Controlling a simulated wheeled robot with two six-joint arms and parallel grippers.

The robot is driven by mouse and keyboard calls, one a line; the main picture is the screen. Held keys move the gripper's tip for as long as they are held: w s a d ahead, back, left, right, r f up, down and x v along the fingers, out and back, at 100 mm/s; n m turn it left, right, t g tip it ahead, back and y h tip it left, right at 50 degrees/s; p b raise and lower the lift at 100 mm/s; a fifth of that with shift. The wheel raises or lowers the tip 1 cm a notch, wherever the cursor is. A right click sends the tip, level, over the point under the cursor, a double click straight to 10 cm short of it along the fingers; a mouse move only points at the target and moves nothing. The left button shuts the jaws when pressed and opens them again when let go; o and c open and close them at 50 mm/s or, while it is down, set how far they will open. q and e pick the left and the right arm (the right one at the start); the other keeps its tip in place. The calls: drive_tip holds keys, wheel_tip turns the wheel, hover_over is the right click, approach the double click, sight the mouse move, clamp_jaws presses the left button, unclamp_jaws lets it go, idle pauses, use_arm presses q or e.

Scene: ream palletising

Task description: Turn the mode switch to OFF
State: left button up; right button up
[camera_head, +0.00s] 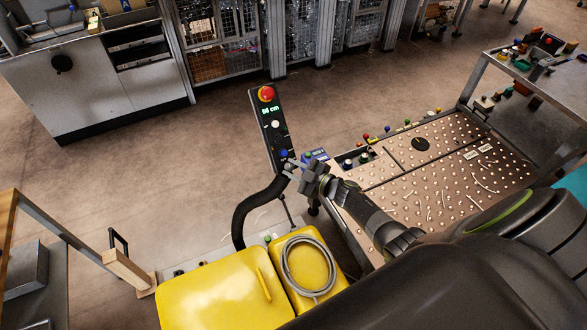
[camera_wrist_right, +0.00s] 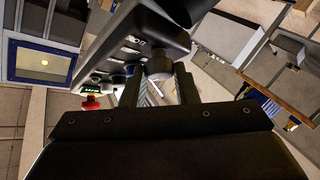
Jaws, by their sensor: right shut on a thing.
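The dark control panel (camera_head: 268,118) stands upright near the middle of the head view. It carries a red mushroom button, a lit green display, a pale button and a blue button. My right gripper (camera_head: 291,165) is at its lower end. In the right wrist view, the grey mode switch knob (camera_wrist_right: 159,67) sits on the panel face (camera_wrist_right: 150,32) between my two fingers (camera_wrist_right: 158,84), which are shut on it. Small white labels lie beside the knob, too small to read surely, and its pointer is hidden. My left gripper is out of view.
A black curved hose (camera_head: 241,214) runs below the panel. Yellow covers (camera_head: 220,290) with a coiled grey cable (camera_head: 308,266) lie in front. A studded table (camera_head: 450,170) stands to the right. Open floor (camera_head: 170,170) lies left of the panel.

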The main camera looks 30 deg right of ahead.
drive_tip(key=o, duration=1)
drive_tip(key=v, duration=1.7)
drive_tip(key=shift+s, duration=0.2)
drive_tip(key=shift+d, duration=0.15)
drive_tip(key=s+d+f+m+g+h, duration=0.2)
drive_tip(key=s+f+m+h, duration=0.3)
drive_tip(key=f, duration=0.6)
drive_tip(key=s+d+f+m+g+h, duration=0.1)
drive_tip(key=s+f+m+g+h, duration=0.25)
drive_tip(key=s+f, duration=0.6)
drive_tip(key=s+a+f+m+g, duration=0.1)
drive_tip(key=s+a+f+g, duration=0.1)
drive_tip(key=s, duration=0.5)
drive_tip(key=s+a+f+m+g, duration=0.1)
drive_tip(key=s+a+f+g, duration=0.2)
drive_tip(key=s+f, duration=0.4)
drive_tip(key=s+a+f+m+g, duration=0.1)
drive_tip(key=s+a+f+g, duration=0.2)
drive_tip(key=s, duration=0.4)
drive_tip(key=shift+s+a+f+m+y, duration=0.35)
drive_tip(key=shift+a+f+y, duration=0.1)
drive_tip(key=shift+a+f, duration=0.45)
